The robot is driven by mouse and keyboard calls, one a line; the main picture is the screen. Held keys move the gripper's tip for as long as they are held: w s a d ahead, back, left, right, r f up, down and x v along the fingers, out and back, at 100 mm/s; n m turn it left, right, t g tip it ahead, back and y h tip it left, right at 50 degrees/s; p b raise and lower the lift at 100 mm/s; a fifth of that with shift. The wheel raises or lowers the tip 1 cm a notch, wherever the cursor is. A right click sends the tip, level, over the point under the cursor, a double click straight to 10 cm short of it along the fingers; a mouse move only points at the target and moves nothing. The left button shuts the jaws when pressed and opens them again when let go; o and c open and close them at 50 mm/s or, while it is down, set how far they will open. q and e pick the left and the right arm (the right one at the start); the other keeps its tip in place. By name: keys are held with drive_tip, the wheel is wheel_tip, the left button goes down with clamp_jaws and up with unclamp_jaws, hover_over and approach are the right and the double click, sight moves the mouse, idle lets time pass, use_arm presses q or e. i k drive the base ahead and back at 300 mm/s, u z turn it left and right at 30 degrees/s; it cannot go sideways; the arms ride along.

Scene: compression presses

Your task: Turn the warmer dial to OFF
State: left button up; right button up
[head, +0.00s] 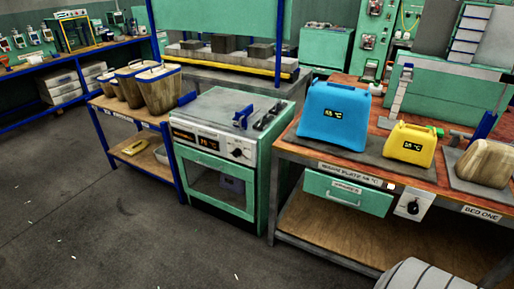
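A black dial (413,207) sits on a white plate on the front of the right-hand bench, right of the green drawer (346,191). A label that seems to read "WARM PLATE 55 °C" (350,174) is on the bench edge above the drawer. The dial's markings are too small to read, so I cannot tell its setting. A second black dial (238,153) is on the front panel of the green oven-like cabinet (225,180), beside a lit orange display (208,143).
A blue pack (332,118) and a yellow pack (409,146) with displays stand on a dark plate (350,149) on the bench. A wooden-looking lump (487,163) lies at the right. A low shelf (108,120) holds several containers. The floor (90,225) at left is clear.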

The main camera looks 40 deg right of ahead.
sight(236, 153)
drive_tip(key=z, duration=0.75)
drive_tip(key=i, duration=0.9)
drive_tip(key=z, duration=0.9)
